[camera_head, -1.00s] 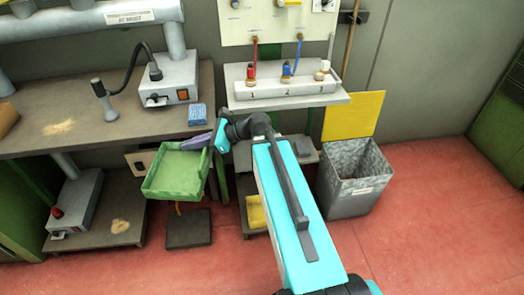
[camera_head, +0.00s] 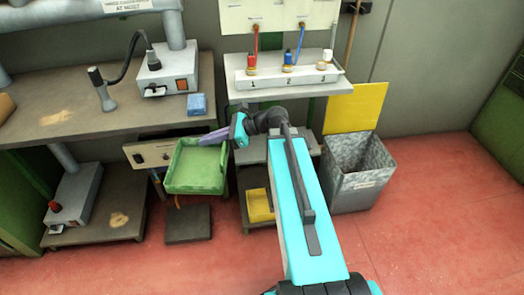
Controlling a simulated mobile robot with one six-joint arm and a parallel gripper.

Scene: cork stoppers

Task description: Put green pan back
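The green pan (camera_head: 197,170) is a shallow tray, seen in the head view in front of the bench, below its front edge. It looks held in the air, close to level, with its open side up. My gripper (camera_head: 212,137) comes from the right, and its purple fingers are at the pan's upper right rim. They look shut on that rim, though the exact contact is too small to see. The inside of the pan looks empty.
A wooden bench (camera_head: 60,110) stands behind at left. A dark block (camera_head: 188,224) lies on the red floor below the pan. A yellow pan (camera_head: 259,205) sits on a low shelf to the right. A grey metal bin (camera_head: 352,190) stands further right.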

